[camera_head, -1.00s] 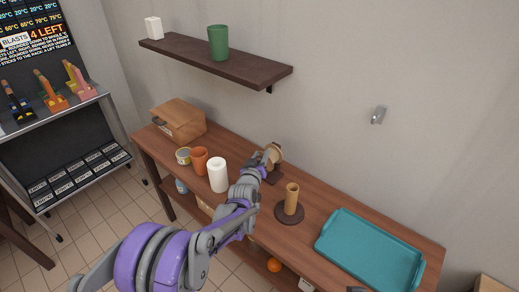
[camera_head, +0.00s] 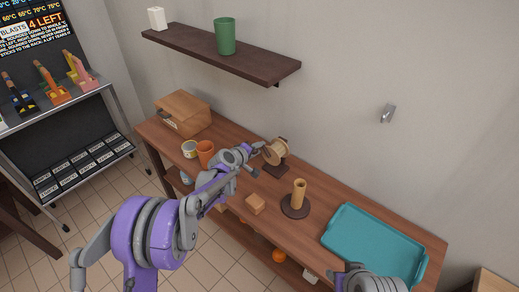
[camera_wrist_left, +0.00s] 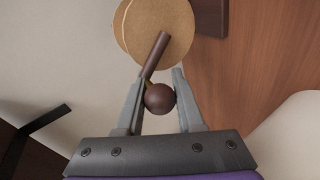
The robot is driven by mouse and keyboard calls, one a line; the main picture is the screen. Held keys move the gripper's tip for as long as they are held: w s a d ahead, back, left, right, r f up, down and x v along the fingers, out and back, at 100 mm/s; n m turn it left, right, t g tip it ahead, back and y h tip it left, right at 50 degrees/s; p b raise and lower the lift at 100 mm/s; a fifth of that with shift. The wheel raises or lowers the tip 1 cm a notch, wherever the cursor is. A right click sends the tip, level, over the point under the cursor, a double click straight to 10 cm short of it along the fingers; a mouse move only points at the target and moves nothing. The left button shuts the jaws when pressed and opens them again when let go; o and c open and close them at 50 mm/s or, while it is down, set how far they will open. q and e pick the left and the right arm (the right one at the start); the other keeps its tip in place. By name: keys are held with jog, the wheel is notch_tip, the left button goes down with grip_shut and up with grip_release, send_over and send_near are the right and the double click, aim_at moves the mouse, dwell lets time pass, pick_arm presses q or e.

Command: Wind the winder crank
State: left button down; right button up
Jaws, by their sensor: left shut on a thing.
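The winder (camera_head: 276,151) stands on the wooden counter, a tan spool on a dark base. In the left wrist view its round tan face (camera_wrist_left: 160,28) fills the top, with a dark brown crank arm (camera_wrist_left: 156,54) slanting down to a round knob (camera_wrist_left: 160,98). My left gripper (camera_head: 254,157) reaches the winder's left side in the head view. In the wrist view its fingers (camera_wrist_left: 159,92) stand on both sides of the knob and are shut on it. Part of my right arm shows at the bottom right of the head view; its fingers do not show.
Right of the winder stand an upright tan cylinder on a dark disc (camera_head: 298,194), a small wooden block (camera_head: 255,204) and a teal tray (camera_head: 372,244). An orange cup (camera_head: 205,153), a can (camera_head: 189,149) and a wooden box (camera_head: 183,113) stand to the left. A shelf (camera_head: 222,56) hangs above.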

pick_arm(q)
jog(key=shift+w+a+f+n+g+h+b, duration=0.1)
jog(key=shift+a+f+n+g+h+b, duration=0.1)
jog(key=shift+f+n+g+h+b, duration=0.55)
jog(key=shift+f+n+h, duration=0.25)
jog(key=shift+n+h, duration=0.1)
jog(key=shift+n, duration=0.2)
pick_arm(e)
jog(key=shift+s+f, duration=0.25)
jog(key=shift+f, duration=0.55)
jog(key=shift+s+f, duration=0.25)
jog(key=shift+f, duration=0.5)
pick_arm(q)
jog(key=shift+w+b, duration=0.1)
jog(key=shift+b, duration=0.2)
jog(key=c, duration=0.5)
grip_release()
jog(key=shift+c, duration=0.2)
pick_arm(e)
jog(key=shift+s, duration=0.1)
pick_arm(q)
jog(key=shift+a+r, duration=0.1)
jog(key=shift+a, duration=0.1)
jog(key=v, duration=1)
jog(key=shift+r+b, duration=0.2)
jog(key=shift+b, duration=0.2)
pick_arm(e)
jog(key=shift+s+f, duration=0.1)
jog(key=shift+f, duration=0.4)
